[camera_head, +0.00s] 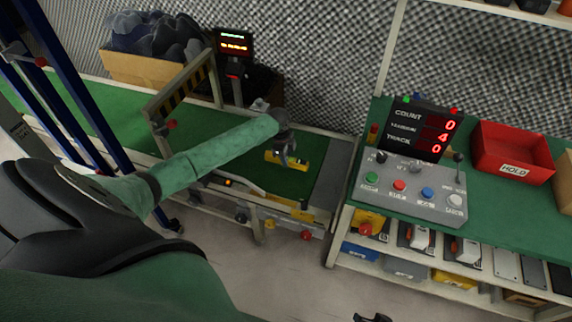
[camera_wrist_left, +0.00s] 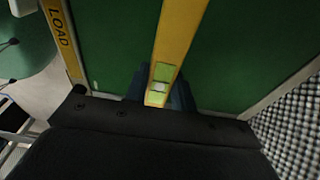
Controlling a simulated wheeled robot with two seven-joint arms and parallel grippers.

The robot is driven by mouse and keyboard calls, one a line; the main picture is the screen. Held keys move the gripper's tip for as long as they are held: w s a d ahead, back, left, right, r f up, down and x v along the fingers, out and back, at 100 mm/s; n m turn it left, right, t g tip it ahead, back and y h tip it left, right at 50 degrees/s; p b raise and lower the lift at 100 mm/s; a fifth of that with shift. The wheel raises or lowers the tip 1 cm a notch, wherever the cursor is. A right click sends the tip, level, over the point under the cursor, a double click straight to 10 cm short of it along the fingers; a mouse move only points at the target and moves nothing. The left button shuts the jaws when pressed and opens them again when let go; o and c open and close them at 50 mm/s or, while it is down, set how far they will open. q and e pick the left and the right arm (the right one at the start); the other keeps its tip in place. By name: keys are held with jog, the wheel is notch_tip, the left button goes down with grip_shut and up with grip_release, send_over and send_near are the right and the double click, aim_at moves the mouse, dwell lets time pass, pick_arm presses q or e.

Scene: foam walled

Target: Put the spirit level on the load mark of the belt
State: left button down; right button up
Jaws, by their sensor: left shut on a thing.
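The yellow spirit level (camera_head: 273,157) is at my left gripper (camera_head: 285,160), over the green belt (camera_head: 290,183) near its right end. In the left wrist view the level (camera_wrist_left: 180,45) runs up from the jaws, its green vial close to them. My left gripper (camera_wrist_left: 160,98) is shut on the level. Green belt surface (camera_wrist_left: 115,40) lies behind it; I cannot tell whether the level touches it. A yellow LOAD label (camera_wrist_left: 61,27) is on the belt's side edge, left of the level. A dark tip at the head view's bottom edge may be my right gripper (camera_head: 372,318); its jaws are unclear.
A striped frame (camera_head: 180,100) spans the belt on the left. A display post (camera_head: 234,45) stands behind the belt. To the right, a green bench holds a control box (camera_head: 410,188), a counter display (camera_head: 424,130) and a red HOLD bin (camera_head: 512,150).

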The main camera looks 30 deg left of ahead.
pick_arm(q)
notch_tip(320, 180, down, 3)
jog(key=shift+f, duration=0.45)
jog(key=shift+a, duration=0.1)
pick_arm(e)
notch_tip(320, 180, up, 2)
jog(key=shift+s+d, duration=0.1)
pick_arm(q)
jog(key=shift+f, duration=0.15)
pick_arm(e)
jog(key=shift+f, duration=0.1)
pick_arm(q)
jog(key=c, duration=1.2)
grip_release()
jog(key=shift+o, duration=0.2)
pick_arm(e)
jog(key=shift+s+f, duration=0.1)
jog(key=shift+f, duration=0.3)
